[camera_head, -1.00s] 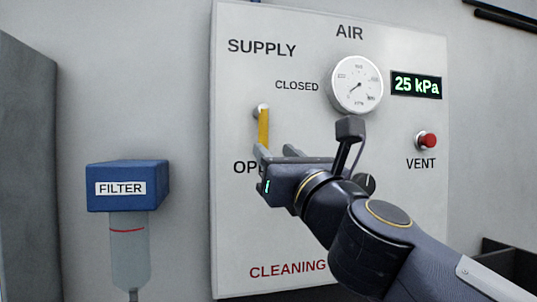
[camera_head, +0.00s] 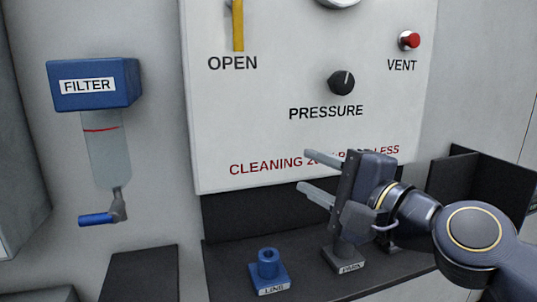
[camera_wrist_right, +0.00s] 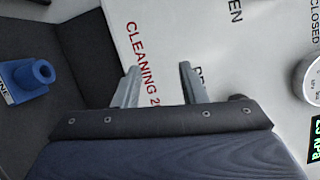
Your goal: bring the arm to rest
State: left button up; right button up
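My right gripper (camera_head: 304,170) is in front of the lower part of the white panel (camera_head: 240,130), with its two fingers apart and nothing between them. In the right wrist view the gripper (camera_wrist_right: 159,68) also shows open and empty, facing the panel's red CLEANING lettering. In the head view the yellow supply handle (camera_head: 238,25) hangs down toward OPEN, its top cut off by the frame. My left gripper does not show.
A dark shelf (camera_head: 225,262) below the panel holds a blue LINE fitting (camera_head: 268,268) and a PARK stand (camera_head: 345,262), partly behind my gripper. The blue filter (camera_head: 95,85) is at left. The pressure knob (camera_head: 341,83) and red vent button (camera_head: 409,40) are above.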

jog(key=s+d+f+n+g+h, duration=0.2)
jog(key=s+d+f+n+g, duration=0.25)
jog(key=f, duration=0.65)
jog(key=s+d+f+n+g+h+p, duration=0.1)
jog(key=s+d+f+n+g+h, duration=0.15)
jog(key=s+d+f, duration=0.5)
jog(key=s+d+f+n+g+h, duration=0.3)
jog(key=s+f, duration=0.4)
jog(key=f, duration=0.7)
notch_tip(320, 180, up, 20)
jog(key=a+n+t+p, duration=0.1)
jog(key=p, duration=1.8)
jog(key=shift+w+a+f+p, duration=0.25)
jog(key=shift+w+p, duration=0.05)
jog(key=shift+w, duration=0.05)
